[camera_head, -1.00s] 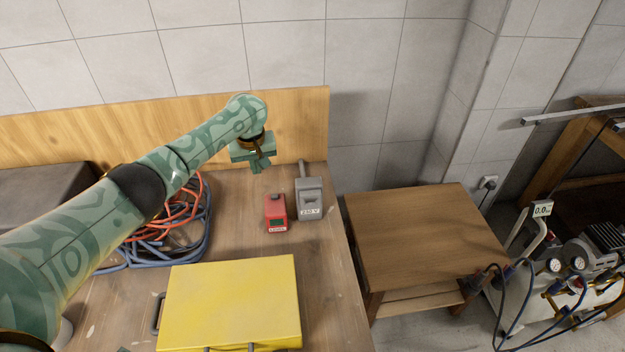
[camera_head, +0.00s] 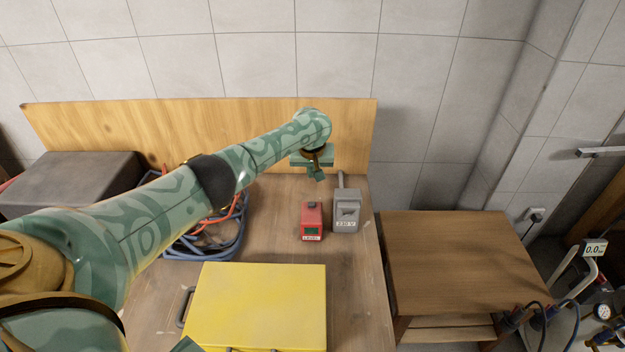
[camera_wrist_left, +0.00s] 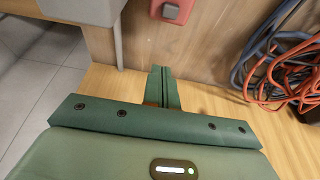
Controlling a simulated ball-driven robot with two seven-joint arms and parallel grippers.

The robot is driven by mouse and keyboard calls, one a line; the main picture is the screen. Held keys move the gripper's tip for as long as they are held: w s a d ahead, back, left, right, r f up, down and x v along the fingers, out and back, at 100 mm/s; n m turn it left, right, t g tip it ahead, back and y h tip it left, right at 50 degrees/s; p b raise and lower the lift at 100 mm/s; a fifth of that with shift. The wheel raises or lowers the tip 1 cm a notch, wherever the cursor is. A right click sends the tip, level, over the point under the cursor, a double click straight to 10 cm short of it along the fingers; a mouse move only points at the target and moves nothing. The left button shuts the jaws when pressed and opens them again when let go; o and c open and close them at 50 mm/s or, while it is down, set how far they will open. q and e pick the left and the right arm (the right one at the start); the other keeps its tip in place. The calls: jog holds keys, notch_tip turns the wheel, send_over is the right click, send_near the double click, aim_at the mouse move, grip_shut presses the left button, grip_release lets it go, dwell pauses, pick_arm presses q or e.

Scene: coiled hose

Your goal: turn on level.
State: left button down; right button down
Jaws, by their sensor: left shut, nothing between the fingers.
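In the left wrist view the shut fingers (camera_wrist_left: 163,88) show over the bench. The red device (camera_wrist_left: 172,10) is at that view's top edge, partly cut off, with a button-like square on it. My right gripper is not seen.
A yellow case (camera_head: 258,305) lies at the bench front. Coiled blue and orange hoses (camera_head: 215,238) lie left, partly behind my left arm. A dark grey box (camera_head: 75,182) is at far left. A lower wooden table (camera_head: 445,260) stands right, its top clear.

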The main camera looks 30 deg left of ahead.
aim_at(312, 204)
pick_arm(q)
jog(key=b+x, duration=0.7)
jog(key=x, duration=0.2)
jog(key=s+p, duration=0.1)
jog(key=s+d+r+p, duration=0.1)
jog(key=s+d+p, duration=0.1)
jog(key=p, duration=0.1)
jog(key=shift+s+r, duration=0.2)
jog(key=shift+s, duration=0.1)
jog(key=shift+d+f, duration=0.1)
jog(key=shift+f, duration=0.2)
